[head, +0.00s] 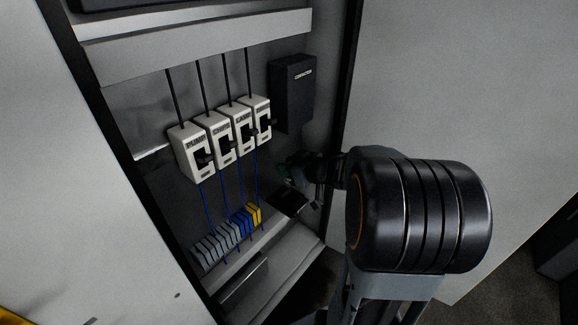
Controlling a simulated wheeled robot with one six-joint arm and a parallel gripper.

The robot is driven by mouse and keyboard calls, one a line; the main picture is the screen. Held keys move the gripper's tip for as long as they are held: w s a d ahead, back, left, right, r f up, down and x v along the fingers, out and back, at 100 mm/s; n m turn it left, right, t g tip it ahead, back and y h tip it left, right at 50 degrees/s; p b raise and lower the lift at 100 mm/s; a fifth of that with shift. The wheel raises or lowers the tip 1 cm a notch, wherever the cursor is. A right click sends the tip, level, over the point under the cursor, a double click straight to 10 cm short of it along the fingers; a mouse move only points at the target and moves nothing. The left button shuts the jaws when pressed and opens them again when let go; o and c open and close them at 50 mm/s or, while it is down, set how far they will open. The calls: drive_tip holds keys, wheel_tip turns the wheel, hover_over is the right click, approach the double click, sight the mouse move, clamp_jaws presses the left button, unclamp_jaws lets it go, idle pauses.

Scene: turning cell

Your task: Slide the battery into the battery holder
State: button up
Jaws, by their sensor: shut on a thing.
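My gripper (294,172) reaches in from the right to the lower right of an open electrical cabinet. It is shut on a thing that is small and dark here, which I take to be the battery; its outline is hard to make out. Just below the gripper is a flat black box-like piece (288,204), tilted in the picture. It may be the battery holder, but I cannot tell for sure. My wrist and the dim light hide part of this area, and I cannot tell whether the gripper touches the black piece.
Several white breakers (195,153) with black levers line the back panel. A black contactor box (292,92) hangs above right. Grey, blue and yellow terminal blocks (213,247) sit lower left, with wires between. The cabinet's right side (450,80) stands close to my arm.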

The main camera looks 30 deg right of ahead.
drive_tip(key=shift+f+b, duration=2)
drive_tip(key=shift+b, duration=0.3)
drive_tip(key=shift+f+b, duration=0.55)
drive_tip(key=shift+f, duration=0.55)
drive_tip(key=o, duration=1)
drive_tip(key=v, duration=1.3)
drive_tip(key=shift+s+d+r+p, duration=0.1)
drive_tip(key=shift+s+r+p, duration=0.2)
drive_tip(key=shift+p, duration=0.1)
